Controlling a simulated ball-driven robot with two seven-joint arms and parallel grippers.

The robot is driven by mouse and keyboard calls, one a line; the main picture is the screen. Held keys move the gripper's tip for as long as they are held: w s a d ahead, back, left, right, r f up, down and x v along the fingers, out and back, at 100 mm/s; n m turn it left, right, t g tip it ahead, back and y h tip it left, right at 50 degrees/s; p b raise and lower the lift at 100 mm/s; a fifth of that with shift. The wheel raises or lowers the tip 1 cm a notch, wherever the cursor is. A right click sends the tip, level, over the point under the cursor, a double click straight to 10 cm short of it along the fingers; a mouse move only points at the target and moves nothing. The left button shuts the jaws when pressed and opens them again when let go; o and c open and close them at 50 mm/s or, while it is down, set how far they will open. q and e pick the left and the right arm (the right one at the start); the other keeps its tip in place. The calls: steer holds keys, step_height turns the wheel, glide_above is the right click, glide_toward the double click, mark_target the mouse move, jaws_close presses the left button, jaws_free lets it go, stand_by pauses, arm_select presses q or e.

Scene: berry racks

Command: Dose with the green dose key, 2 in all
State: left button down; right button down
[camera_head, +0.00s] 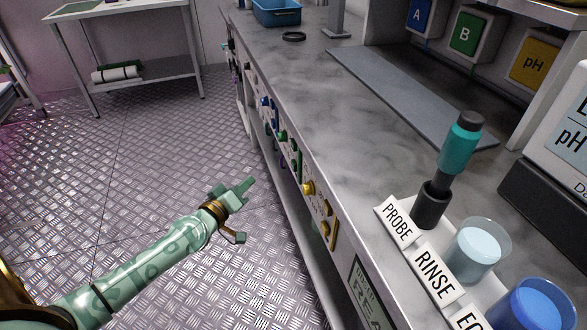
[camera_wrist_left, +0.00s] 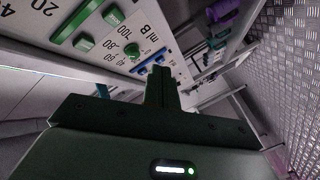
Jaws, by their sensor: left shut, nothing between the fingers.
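My left gripper (camera_head: 246,187) is shut and empty, over the floor beside the front of the bench. It is apart from the panels in the head view. Its shut fingers also show in the left wrist view (camera_wrist_left: 161,82), pointing toward the panels. The green-edged panel (camera_head: 297,160) is on the bench front, with small green knobs or keys (camera_head: 282,136). In the left wrist view it shows close up and tilted, with green pieces (camera_wrist_left: 114,15), (camera_wrist_left: 85,42), (camera_wrist_left: 132,50) and dial numbers. I cannot tell which piece is the dose key. My right gripper is not in view.
A yellow panel (camera_head: 326,221) is nearer on the bench front and a blue one (camera_head: 268,108) farther. On the bench stand a teal probe (camera_head: 461,142) in its holder, a rinse cup (camera_head: 478,249) and a blue cup (camera_head: 531,306).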

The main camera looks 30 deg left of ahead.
mark_target(294, 166)
arm_select(q)
steer(key=shift+r+n+y, duration=0.5)
steer(key=shift+r+n, duration=0.3)
steer(key=shift+r, duration=0.15)
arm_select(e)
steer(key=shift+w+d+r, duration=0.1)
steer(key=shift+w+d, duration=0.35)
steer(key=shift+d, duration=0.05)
arm_select(q)
steer(key=shift+w+d, duration=0.1)
steer(key=w+d+p, duration=0.1)
steer(key=w+d, duration=0.4)
steer(key=w, duration=0.1)
steer(key=shift+w+d, duration=0.2)
steer(key=shift+w, duration=0.05)
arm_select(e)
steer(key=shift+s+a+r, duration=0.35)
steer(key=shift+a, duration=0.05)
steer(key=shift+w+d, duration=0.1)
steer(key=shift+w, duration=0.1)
arm_select(q)
steer(key=shift+w+d, duration=0.1)
stand_by(0.5)
steer(key=shift+w+d, duration=0.2)
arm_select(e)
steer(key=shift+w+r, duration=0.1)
